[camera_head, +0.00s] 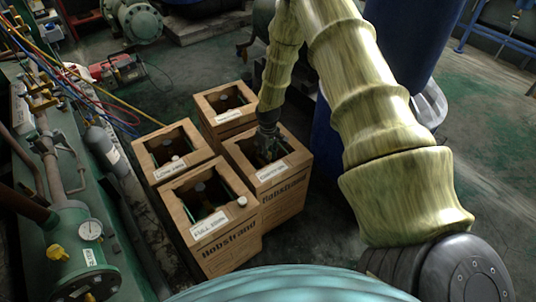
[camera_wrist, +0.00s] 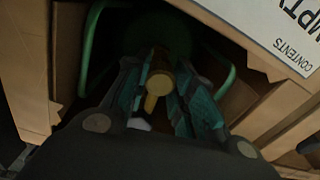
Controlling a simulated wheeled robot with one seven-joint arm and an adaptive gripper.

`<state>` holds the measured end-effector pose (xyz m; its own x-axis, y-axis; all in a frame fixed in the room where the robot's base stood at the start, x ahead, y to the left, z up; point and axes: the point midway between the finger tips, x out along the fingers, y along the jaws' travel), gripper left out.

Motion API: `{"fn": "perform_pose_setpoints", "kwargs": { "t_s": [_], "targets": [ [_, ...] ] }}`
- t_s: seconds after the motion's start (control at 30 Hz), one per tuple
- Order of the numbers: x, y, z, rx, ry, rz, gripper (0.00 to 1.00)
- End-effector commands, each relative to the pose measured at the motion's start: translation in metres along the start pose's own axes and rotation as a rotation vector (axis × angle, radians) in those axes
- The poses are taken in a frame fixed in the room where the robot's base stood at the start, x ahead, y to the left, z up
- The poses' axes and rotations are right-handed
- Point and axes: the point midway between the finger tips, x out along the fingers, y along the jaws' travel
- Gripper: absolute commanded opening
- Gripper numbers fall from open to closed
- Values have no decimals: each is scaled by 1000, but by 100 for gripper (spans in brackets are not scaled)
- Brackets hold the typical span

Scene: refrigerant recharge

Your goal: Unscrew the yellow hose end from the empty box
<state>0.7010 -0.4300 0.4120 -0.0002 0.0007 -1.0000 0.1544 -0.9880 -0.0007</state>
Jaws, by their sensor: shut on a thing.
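The empty box (camera_head: 290,190) is a brown cardboard box with an open top, at the right of a group of boxes. In the wrist view its label (camera_wrist: 290,32) shows part of the word "empty" and "contents". My gripper (camera_head: 267,152) reaches down into its opening. In the wrist view my gripper (camera_wrist: 163,78) has its two teal-sided fingers on either side of the yellow hose end (camera_wrist: 157,88), shut on it. The green rim of a cylinder (camera_wrist: 92,45) curves around the fingers inside the box. The threads below the hose end are hidden.
Other open boxes with bottles stand close by: front box (camera_head: 215,245), left box (camera_head: 150,150), back box (camera_head: 215,95). A yellow hose (camera_head: 125,103) runs from the manifold at left toward the boxes. A blue drum (camera_head: 328,145) stands right of the empty box.

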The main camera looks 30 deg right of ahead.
Motion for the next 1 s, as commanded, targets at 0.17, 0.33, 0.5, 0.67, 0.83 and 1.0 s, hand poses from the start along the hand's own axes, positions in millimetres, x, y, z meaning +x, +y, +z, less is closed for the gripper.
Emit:
{"fn": "perform_pose_setpoints", "kwargs": {
  "t_s": [0.17,0.33,0.5,0.67,0.83,1.0],
  "targets": [
    [-9,0,0,0,0,0,2],
    [-15,0,0,0,0,0,2],
    [-21,0,0,0,0,0,2],
    [-25,0,0,0,0,0,2],
    [-24,0,0,0,0,0,2],
    [-24,0,0,0,0,0,2]
  ]
}}
